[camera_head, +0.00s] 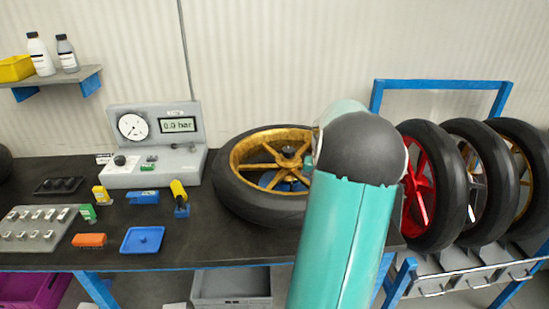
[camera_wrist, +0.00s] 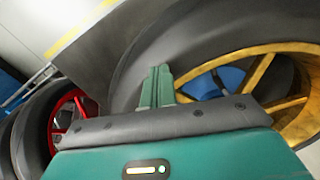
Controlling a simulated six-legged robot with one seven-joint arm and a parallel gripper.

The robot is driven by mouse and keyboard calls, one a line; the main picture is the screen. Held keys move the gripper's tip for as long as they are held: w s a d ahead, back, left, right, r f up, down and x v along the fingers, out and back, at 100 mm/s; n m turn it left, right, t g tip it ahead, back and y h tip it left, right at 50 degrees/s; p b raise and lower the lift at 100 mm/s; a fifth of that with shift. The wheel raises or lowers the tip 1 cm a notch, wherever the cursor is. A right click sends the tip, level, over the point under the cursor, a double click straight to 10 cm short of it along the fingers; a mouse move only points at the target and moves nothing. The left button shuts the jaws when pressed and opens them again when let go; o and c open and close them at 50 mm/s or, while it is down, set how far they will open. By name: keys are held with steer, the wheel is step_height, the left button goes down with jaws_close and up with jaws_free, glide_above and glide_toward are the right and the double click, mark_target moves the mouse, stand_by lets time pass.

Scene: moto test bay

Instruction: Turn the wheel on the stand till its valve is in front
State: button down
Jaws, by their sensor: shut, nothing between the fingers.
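The wheel (camera_head: 262,206) has a black tyre and a gold spoked rim. It lies nearly flat on the bench, and parts of the blue stand (camera_head: 268,179) show between its spokes. My arm covers its right side in the head view. In the wrist view the wheel's tyre (camera_wrist: 205,45) and gold rim (camera_wrist: 290,118) fill much of the picture. My gripper (camera_wrist: 158,72) is shut and empty, its fingers in front of the tyre near the rim's edge. I cannot tell whether they touch it. I cannot make out the valve.
A gauge unit (camera_head: 152,150) reading 0.0 bar stands left of the wheel. Small tools and a blue tray (camera_head: 142,240) lie at the bench's front left. A rack (camera_head: 440,84) with upright wheels, the nearest red-rimmed (camera_head: 418,180), stands at the right. Bare bench (camera_head: 215,240) lies in front.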

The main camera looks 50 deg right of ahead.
steer(key=shift+r, duration=3.05)
